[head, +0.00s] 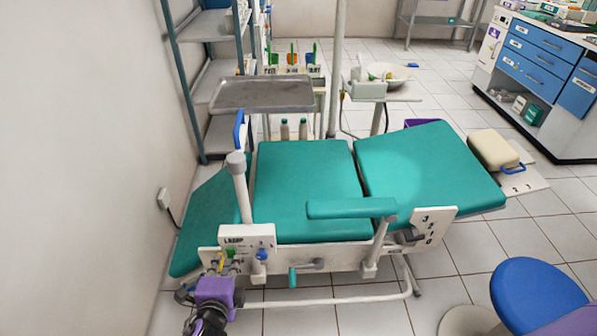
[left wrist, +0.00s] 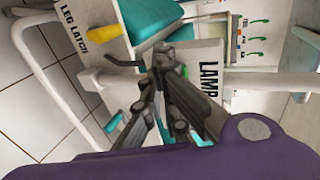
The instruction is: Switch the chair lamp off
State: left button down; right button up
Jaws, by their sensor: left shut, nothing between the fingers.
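The teal dental chair (head: 310,185) lies reclined. A white panel (head: 262,241) with a lamp label sits at its near left side. It also shows in the left wrist view as a white plate lettered LAMP (left wrist: 208,72). My left gripper (head: 221,265) is just below and left of this panel. In the left wrist view my left gripper (left wrist: 163,62) is shut and empty, its tips in front of the plate's edge. A pale lit patch (head: 400,170) shows on the backrest.
A yellow handle (left wrist: 88,23) stands beside the LEG LATCH label. A blue knob (head: 262,254) and teal crank (head: 293,277) are right of my gripper. A metal tray (head: 262,95) is behind the chair. A blue stool (head: 538,298) stands front right. Floor between is clear.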

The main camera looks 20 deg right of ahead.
pick_arm(q)
jog(key=shift+w+d+r+t+b, duration=0.1)
jog(key=shift+w+r+t+b, duration=0.1)
jog(key=shift+r+t+b, duration=0.3)
dwell(0.5)
dwell(0.4)
